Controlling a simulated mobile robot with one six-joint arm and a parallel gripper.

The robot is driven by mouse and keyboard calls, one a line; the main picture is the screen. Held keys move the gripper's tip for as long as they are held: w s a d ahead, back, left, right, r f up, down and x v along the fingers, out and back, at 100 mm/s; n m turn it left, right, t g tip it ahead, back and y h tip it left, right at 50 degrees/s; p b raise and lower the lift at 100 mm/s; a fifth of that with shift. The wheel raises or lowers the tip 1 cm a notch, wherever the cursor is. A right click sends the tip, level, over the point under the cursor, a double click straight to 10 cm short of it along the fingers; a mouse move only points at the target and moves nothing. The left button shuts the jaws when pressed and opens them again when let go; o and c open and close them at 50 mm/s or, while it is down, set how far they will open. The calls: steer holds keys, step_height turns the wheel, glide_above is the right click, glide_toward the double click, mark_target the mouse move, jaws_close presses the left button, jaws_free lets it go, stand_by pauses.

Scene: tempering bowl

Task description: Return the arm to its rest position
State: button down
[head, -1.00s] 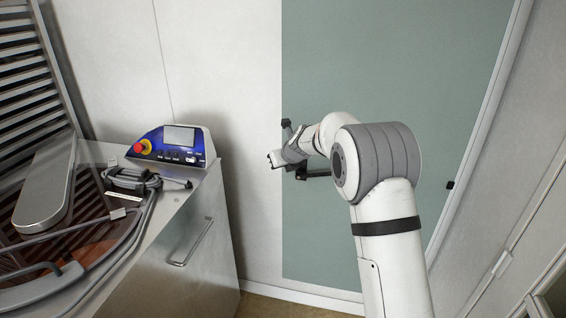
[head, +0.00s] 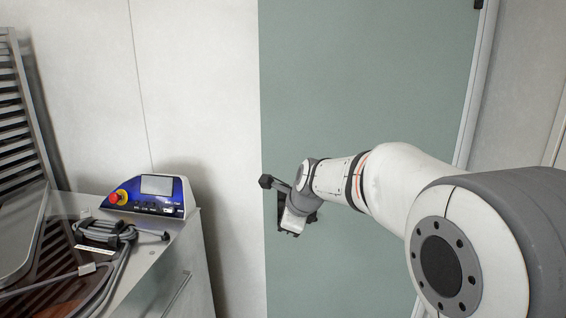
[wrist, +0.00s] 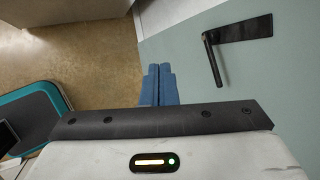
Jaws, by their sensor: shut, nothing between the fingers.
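My arm reaches in from the right in the head view, bent at the elbow. My gripper (head: 290,229) hangs at its end in front of the green door panel, to the right of the machine. In the wrist view the two blue fingers of my gripper (wrist: 159,72) lie side by side, shut, with nothing between them. The gripper touches nothing that I can see.
The steel tempering machine (head: 160,275) stands at the left with its blue control panel (head: 150,196) and red stop button (head: 118,197). A green door (head: 350,90) is behind my arm. The wrist view shows a black door handle (wrist: 214,55), bare floor (wrist: 75,50) and a teal-edged object (wrist: 40,112).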

steer(key=s+d+f+n+g+h+b, duration=0.1)
steer(key=s+d+f+n, duration=0.2)
steer(key=s, duration=0.7)
steer(key=s+d+f+n+g+h+b, duration=0.1)
steer(key=s+d+f+n, duration=0.2)
steer(key=s+d+n, duration=0.4)
steer(key=s+d+f+n+h+b, duration=0.1)
steer(key=s+d+n, duration=0.4)
steer(key=s+n, duration=0.5)
step_height(320, 180, down, 2)
steer(key=s+b, duration=0.1)
steer(key=s, duration=0.1)
steer(key=shift+s+f+g+h, duration=0.15)
steer(key=shift+s+g+h, duration=0.15)
steer(key=shift+s+g, duration=0.1)
